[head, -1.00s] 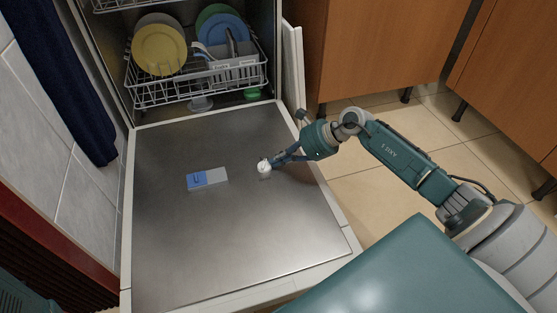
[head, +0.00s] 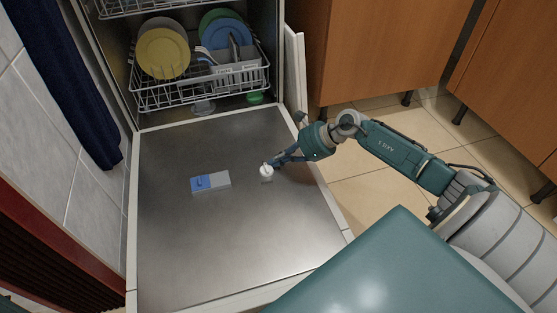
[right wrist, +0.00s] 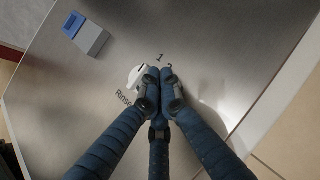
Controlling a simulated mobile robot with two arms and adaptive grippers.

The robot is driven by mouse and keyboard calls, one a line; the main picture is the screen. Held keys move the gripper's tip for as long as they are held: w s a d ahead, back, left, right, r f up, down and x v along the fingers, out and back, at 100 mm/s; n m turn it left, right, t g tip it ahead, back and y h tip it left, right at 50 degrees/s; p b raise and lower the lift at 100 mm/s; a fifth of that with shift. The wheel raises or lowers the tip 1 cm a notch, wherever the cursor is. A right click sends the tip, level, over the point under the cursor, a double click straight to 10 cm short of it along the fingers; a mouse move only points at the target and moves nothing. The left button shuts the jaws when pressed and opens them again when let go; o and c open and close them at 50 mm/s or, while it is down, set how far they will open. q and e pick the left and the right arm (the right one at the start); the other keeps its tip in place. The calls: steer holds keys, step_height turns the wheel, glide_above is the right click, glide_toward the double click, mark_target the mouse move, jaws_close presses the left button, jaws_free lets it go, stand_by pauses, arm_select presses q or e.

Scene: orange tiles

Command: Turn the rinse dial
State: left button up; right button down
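The rinse dial (head: 266,170) is a small white knob on the inner face of the open dishwasher door (head: 215,250). My right gripper (head: 274,163) is at the dial's right side. In the right wrist view its dark blue fingers (right wrist: 160,70) are together at the tips, against or very near the dial; exact contact is unclear. My left gripper is out of view.
A blue and grey detergent compartment (head: 210,182) sits left of the dial. The lower rack (head: 160,97) with plates and a cutlery basket stands inside the dishwasher. Wooden cabinets (head: 385,45) are at the right, above a tiled floor. The front of the door is clear.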

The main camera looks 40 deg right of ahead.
steer(key=shift+w+a, duration=0.45)
